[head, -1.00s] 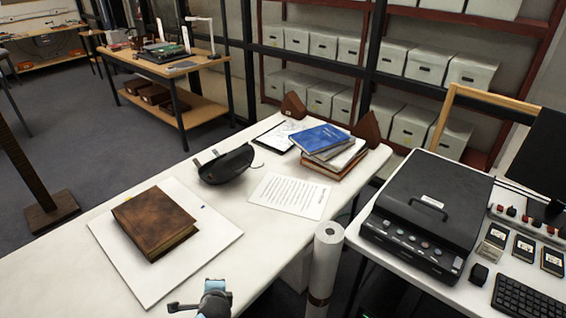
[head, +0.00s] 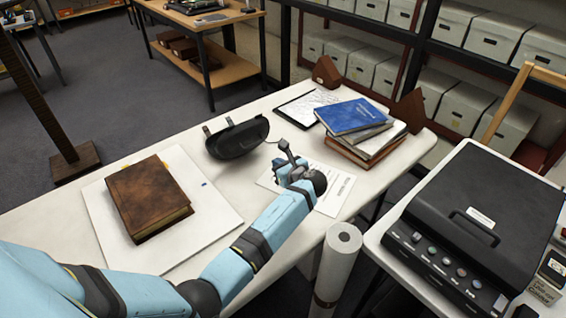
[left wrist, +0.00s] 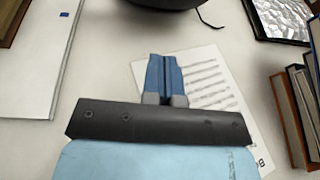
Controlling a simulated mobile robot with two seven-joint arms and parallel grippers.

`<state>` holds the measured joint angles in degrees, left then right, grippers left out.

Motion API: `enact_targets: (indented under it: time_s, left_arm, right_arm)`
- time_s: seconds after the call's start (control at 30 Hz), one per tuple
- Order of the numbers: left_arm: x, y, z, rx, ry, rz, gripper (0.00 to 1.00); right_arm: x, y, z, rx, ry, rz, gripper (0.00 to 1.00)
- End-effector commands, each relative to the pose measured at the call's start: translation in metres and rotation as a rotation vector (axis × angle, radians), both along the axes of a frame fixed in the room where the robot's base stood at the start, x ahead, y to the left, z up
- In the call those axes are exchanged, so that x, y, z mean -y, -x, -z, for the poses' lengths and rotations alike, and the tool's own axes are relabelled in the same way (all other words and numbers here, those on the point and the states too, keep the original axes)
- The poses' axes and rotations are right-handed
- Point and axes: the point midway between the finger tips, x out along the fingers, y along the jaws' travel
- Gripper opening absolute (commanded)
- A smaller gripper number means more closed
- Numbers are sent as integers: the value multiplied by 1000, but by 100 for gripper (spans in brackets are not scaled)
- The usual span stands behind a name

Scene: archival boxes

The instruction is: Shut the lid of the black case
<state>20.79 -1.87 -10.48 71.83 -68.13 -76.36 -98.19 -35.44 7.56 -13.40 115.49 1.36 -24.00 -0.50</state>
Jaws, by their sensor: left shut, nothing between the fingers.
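The black case (head: 238,138) is a small rounded dark shell on the white table. A broad dark face of it stands tilted up, with two small tabs at its left side. I cannot tell its exact lid angle. Only its lower edge shows at the top of the left wrist view (left wrist: 165,3). My left gripper (head: 284,146) is just right of the case, above a printed sheet and apart from the case. In the left wrist view its blue fingers (left wrist: 164,58) are together and empty. My right gripper is not in view.
A brown book (head: 148,195) lies on a white board (head: 205,225) at the left. A stack of books (head: 365,148), a printed sheet (head: 333,190) and a framed sheet (head: 300,112) lie to the right. A paper roll (head: 338,270) stands at the table's front edge.

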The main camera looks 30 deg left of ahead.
Motion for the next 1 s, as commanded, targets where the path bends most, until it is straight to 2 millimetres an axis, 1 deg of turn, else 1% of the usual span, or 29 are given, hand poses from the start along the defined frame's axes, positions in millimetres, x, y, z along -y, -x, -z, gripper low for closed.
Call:
enact_targets:
  time_s: [0.03, 0.3, 0.4, 0.5, 0.7, 1.0]
  left_arm:
    - [-11, -5, 4, -2, -2, -2, 0]
    - [-59, -28, 22, 0, 0, -1, 0]
    - [-72, -35, 13, 3, 1, -1, 0]
    - [-81, -39, 8, 1, 3, -1, 0]
    - [-89, -43, 5, 0, 3, 1, 0]
    - [-89, -43, 4, 0, 2, 1, 0]
  right_arm:
    - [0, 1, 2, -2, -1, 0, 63]
    - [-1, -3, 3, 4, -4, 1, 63]
    - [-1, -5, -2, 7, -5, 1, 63]
    - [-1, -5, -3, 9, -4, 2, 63]
    - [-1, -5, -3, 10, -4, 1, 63]
    - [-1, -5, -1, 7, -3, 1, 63]
